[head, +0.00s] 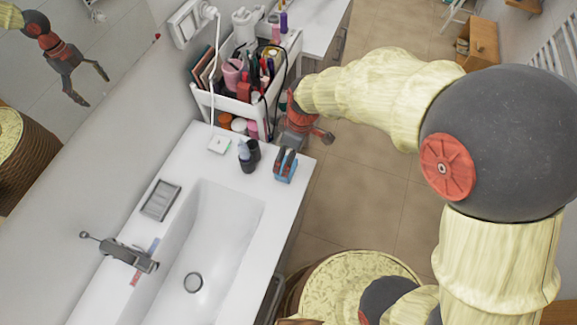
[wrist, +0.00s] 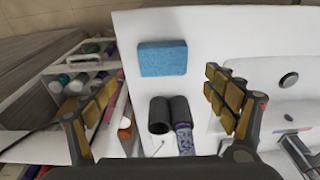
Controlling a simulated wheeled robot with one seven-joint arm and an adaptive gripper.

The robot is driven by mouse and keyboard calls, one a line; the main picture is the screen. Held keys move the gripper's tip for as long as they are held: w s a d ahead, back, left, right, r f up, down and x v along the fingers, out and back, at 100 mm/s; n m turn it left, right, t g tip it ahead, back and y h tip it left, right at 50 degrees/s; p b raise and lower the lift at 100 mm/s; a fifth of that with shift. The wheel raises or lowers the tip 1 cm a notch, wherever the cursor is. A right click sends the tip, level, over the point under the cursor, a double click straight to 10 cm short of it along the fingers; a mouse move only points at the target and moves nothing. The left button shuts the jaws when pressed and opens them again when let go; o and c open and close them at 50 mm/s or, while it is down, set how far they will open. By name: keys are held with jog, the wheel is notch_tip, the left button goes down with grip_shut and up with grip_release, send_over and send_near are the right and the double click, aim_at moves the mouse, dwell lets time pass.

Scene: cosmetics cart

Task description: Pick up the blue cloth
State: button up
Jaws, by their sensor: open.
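The blue cloth (wrist: 162,58) is a flat-sided, sponge-like block on the white counter near its edge, ahead of my fingers in the wrist view. In the head view, the cloth (head: 286,172) shows at the counter's right edge, partly hidden by dark parts of my gripper. My gripper (wrist: 160,97) is open and empty, its yellow-padded fingers spread wide to either side in the wrist view. In the head view my gripper (head: 301,132) is over the counter's edge by the cloth. I cannot tell its exact height above the cloth.
Two dark cups (head: 249,160) stand left of the cloth, one holding a tube. A white cart (head: 218,101) full of cosmetics stands beyond the counter. The sink basin (head: 222,220) and faucet (head: 130,256) are nearer. A soap dish (head: 160,200) lies by the wall.

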jog(key=f, duration=0.2)
jog(key=f+b, duration=0.1)
jog(key=f, duration=0.4)
jog(key=shift+s+a, duration=0.1)
jog(key=shift+a, duration=0.3)
jog(key=shift+a+f, duration=0.1)
jog(key=shift+f, duration=0.3)
jog(key=c, duration=0.3)
jog(key=c, duration=0.7)
jog(key=shift+c, duration=0.9)
jog(key=shift+r, duration=0.1)
